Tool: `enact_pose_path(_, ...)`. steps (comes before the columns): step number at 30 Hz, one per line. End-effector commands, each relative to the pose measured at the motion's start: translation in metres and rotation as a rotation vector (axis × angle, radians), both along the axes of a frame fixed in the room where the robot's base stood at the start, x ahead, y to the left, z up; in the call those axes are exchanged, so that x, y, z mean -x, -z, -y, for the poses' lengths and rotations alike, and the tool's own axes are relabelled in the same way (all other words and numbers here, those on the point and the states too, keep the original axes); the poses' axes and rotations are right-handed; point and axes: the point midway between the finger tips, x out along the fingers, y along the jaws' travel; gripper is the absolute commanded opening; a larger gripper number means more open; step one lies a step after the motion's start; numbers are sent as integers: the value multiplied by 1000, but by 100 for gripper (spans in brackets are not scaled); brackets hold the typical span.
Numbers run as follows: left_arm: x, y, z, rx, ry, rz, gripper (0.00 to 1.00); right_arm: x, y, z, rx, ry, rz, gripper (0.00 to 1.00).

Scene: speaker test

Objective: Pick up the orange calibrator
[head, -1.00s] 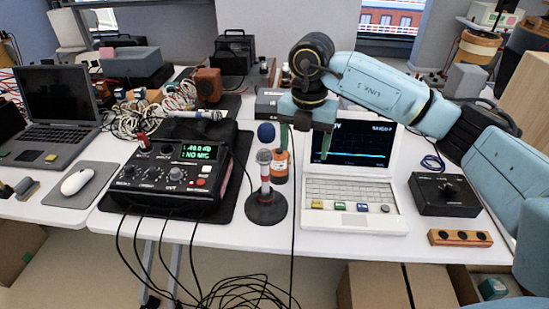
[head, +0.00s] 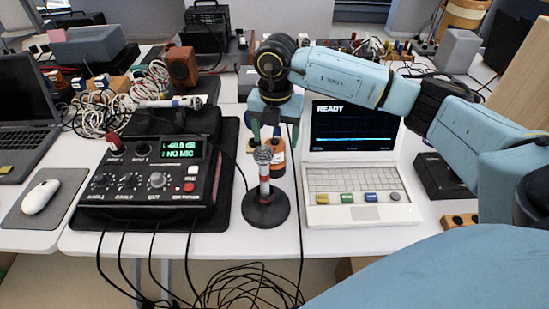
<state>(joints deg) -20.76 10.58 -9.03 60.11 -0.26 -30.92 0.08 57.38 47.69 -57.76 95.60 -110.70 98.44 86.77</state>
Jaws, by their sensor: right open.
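The orange calibrator (head: 278,162) is a short upright cylinder with a dark label band. It stands on the white table, between the black meter box and the white laptop. The microphone on its stand (head: 264,185) is in front of it and partly covers its left side. My right gripper (head: 275,135) is open, pointing down just above the calibrator, its green-tipped fingers to the left and right of its top. I cannot tell whether they touch it. My left gripper is not in view.
The black meter box (head: 150,180) reads NO MIC. The white laptop (head: 352,190) shows READY, close to the right of the gripper. A thin black cable (head: 301,235) hangs past the table's front edge. A mouse (head: 40,197) lies at the left.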

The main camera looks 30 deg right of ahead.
Motion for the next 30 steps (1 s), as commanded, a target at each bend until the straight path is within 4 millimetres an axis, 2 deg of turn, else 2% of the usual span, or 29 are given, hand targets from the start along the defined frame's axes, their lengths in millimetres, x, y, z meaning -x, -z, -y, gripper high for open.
enact_pose_path(4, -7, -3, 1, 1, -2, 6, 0, -1, 11, 0, 1, -1, -1, 71)
enact_pose_path(12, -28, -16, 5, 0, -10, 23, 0, -4, 48, 1, 1, 0, -2, 71)
enact_pose_path(22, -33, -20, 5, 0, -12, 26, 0, -4, 54, 1, 1, -1, 1, 71)
enact_pose_path(30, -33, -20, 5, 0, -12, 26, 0, -4, 53, 0, 1, -1, 1, 37)
